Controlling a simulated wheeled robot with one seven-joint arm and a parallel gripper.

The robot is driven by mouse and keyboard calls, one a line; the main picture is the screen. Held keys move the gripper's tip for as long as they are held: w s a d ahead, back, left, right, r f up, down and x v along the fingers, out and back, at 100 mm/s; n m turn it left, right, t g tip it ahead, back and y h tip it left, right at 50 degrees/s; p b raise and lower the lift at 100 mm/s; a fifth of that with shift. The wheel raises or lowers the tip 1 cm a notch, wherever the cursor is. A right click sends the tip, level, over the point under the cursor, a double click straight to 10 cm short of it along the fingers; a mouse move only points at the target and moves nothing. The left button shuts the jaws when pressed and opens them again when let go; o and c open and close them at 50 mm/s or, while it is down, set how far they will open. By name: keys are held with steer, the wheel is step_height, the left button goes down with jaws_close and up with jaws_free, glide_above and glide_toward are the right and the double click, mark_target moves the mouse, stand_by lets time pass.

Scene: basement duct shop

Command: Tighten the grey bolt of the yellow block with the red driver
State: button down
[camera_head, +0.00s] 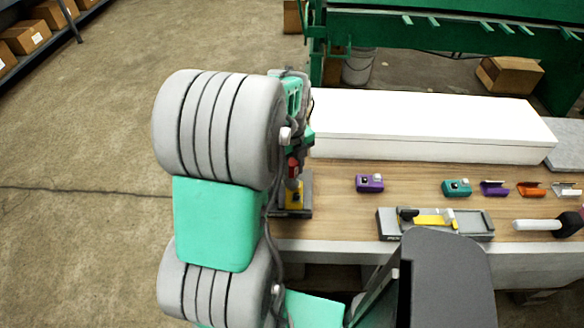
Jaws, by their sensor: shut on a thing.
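The yellow block (296,199) sits in a dark grey holder (306,186) at the left end of the wooden workbench. My gripper (297,150) is directly above it, pointing down and partly hidden by my arm. It is shut on the red driver (293,168), which stands roughly upright over the block. A grey shaft or bolt part (293,184) shows between the red body and the yellow block. I cannot tell the driver's tip from the grey bolt, or whether they touch.
A white box (430,146) runs along the bench's back. A purple block (369,183), a teal block (456,188) and small purple (494,189), orange (531,190) and white (567,191) holders line the bench. A grey fixture (390,229) and a white-handled tool (535,225) lie nearer.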

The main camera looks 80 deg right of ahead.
mark_target(292, 161)
steer(key=shift+m, duration=3.5)
steer(key=shift+n+p, duration=0.3)
steer(key=shift+n, duration=0.6)
steer(key=shift+r+p, duration=1.8)
steer(key=shift+r, duration=0.8)
